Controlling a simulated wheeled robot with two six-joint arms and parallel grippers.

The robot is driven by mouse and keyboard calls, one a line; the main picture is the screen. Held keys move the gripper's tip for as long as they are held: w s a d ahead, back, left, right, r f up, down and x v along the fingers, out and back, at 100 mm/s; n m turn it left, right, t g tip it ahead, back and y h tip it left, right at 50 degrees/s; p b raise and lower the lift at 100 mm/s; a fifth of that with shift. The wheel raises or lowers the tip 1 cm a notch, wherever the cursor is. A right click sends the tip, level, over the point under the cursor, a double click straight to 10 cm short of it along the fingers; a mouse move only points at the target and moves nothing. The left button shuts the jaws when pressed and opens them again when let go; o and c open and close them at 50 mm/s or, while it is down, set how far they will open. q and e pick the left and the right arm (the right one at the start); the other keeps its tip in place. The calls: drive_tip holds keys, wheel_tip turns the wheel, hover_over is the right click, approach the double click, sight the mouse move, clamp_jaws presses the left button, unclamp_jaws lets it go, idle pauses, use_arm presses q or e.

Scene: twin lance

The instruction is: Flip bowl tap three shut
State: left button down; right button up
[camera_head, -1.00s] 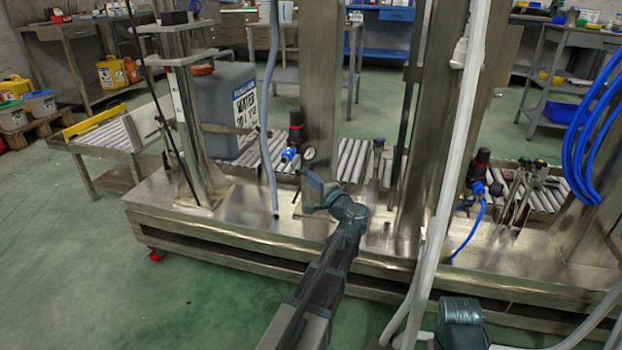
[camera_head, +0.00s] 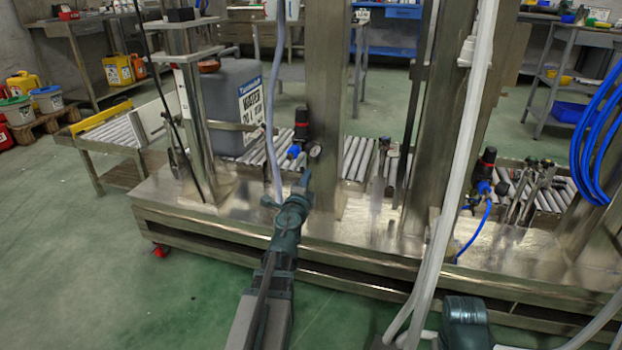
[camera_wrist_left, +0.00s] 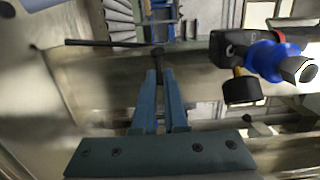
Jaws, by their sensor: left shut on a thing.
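My left gripper (camera_head: 303,182) reaches up to the front of the steel frame, close to a filter unit with a black and red top (camera_head: 301,124) and a blue body. In the left wrist view, my blue fingers (camera_wrist_left: 160,82) are close together on a small dark piece (camera_wrist_left: 157,54), which looks like a tap handle. A thin dark rod (camera_wrist_left: 100,43) runs left from it. The filter unit's blue body (camera_wrist_left: 266,58) and black round gauge (camera_wrist_left: 242,90) are to the right of the fingers, apart from them. The tap's setting cannot be told.
A steel post (camera_head: 327,70) stands just behind my left gripper. A pale hose (camera_head: 272,110) hangs to its left, near a grey water canister (camera_head: 226,105). Another filter unit (camera_head: 485,170) with a blue hose stands at right. The green floor (camera_head: 80,270) at left is clear.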

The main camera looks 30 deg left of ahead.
use_arm(q)
drive_tip(key=a+m+h, duration=0.1)
drive_tip(key=m+h, duration=0.2)
drive_tip(key=h, duration=0.2)
drive_tip(key=s+a+m+g+h, duration=0.1)
drive_tip(key=a+m+h, duration=0.1)
drive_tip(key=h, duration=0.3)
drive_tip(key=a+m+h, duration=0.1)
drive_tip(key=m+h, duration=0.4)
drive_tip(key=shift+s+a, duration=0.15)
drive_tip(key=shift+s, duration=0.05)
drive_tip(key=shift+g+h, duration=0.4)
drive_tip(key=c, duration=1)
unclamp_jaws()
drive_tip(key=shift+o, duration=0.2)
drive_tip(key=v, duration=1.3)
drive_tip(key=shift+s+a, duration=0.2)
drive_tip(key=shift+s, duration=0.15)
